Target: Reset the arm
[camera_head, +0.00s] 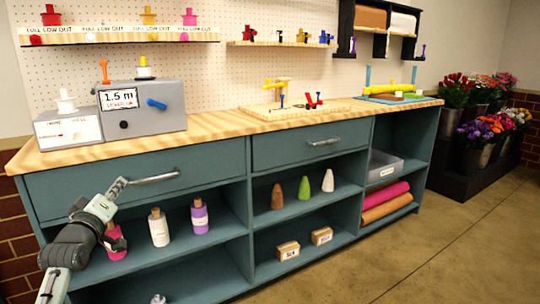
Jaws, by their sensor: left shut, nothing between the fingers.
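My left arm comes in from the lower left. Its gripper (118,187) is shut and empty, in front of the left drawer (80,192) of the teal workbench. The fingertips are close to the left end of the grey drawer handle (155,178); I cannot tell whether they touch it. The left drawer looks closed. My right gripper is not in view.
Below the gripper, a shelf holds pink, white and purple bottles (159,228). The wooden worktop (215,130) carries a grey box (142,108) and a wooden board with tools. The right drawer (300,146) looks closed. Flower buckets stand far right; the floor (430,245) is clear.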

